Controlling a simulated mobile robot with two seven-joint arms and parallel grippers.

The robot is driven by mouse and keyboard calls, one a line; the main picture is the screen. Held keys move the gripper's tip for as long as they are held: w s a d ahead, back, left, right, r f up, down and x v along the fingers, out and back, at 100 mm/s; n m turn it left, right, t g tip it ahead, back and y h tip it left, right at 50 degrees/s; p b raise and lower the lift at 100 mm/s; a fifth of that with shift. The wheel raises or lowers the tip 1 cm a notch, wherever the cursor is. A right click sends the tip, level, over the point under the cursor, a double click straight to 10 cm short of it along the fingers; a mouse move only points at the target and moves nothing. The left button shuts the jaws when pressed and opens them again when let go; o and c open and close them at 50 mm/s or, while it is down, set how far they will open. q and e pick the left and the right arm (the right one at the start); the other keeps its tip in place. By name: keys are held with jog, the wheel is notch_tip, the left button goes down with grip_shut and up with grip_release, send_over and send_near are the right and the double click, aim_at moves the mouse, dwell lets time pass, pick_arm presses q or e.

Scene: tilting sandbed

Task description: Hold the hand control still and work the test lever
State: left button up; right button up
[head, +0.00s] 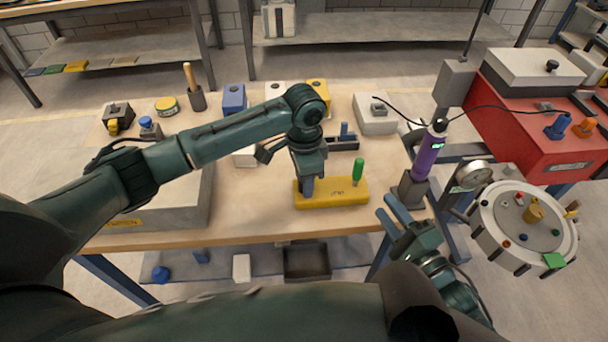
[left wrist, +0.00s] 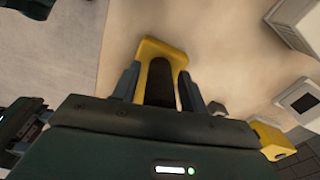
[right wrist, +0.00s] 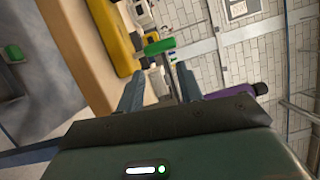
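The hand control is a long yellow block (head: 332,201) lying on the table. Its test lever, an upright green handle (head: 358,170), stands near its right end. My left gripper (head: 306,190) points down at the block's left part. In the left wrist view the yellow block (left wrist: 152,49) and a dark part lie between its parted fingers; contact is not clear. My right gripper (head: 388,208) is open and empty, to the right of and below the lever. In the right wrist view the green lever (right wrist: 159,46) is just beyond the fingertips, beside the yellow block (right wrist: 113,35).
A purple cylinder (head: 429,155) stands in a dark holder close to the right gripper. A round grey panel (head: 522,228) and a red cabinet (head: 530,125) are at the right. Blue and yellow boxes (head: 234,98) stand at the table's back. Bare tabletop (head: 250,210) lies left of the control.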

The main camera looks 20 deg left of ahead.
pick_arm(q)
grip_shut()
pick_arm(e)
jog(key=shift+c, duration=0.7)
jog(key=w+a+r, duration=0.2)
jog(key=w, duration=0.1)
jog(key=w+a+r+n, duration=0.1)
jog(key=w+a+r, duration=0.1)
jog(key=w+r, duration=0.1)
jog(key=w+a+r+n, duration=0.1)
jog(key=w+a+r, duration=0.1)
jog(key=w, duration=0.1)
jog(key=shift+r+g+y, duration=0.15)
jog(key=shift+g+y, duration=0.15)
jog(key=shift+y, duration=0.1)
grip_shut()
jog(key=w+a+r+n+g+h, duration=0.1)
jog(key=w+a+n+g+h, duration=0.2)
jog(key=a+n+g+h, duration=0.2)
jog(key=s+d+r+n+g+h, duration=0.4)
jog(key=s+n+g+h, duration=0.2)
jog(key=s+n+h, duration=0.15)
jog(key=s+x, duration=0.1)
jog(key=x, duration=0.5)
jog(key=shift+w+d+n, duration=0.35)
jog(key=shift+d, duration=0.05)
jog(key=shift+f, duration=0.1)
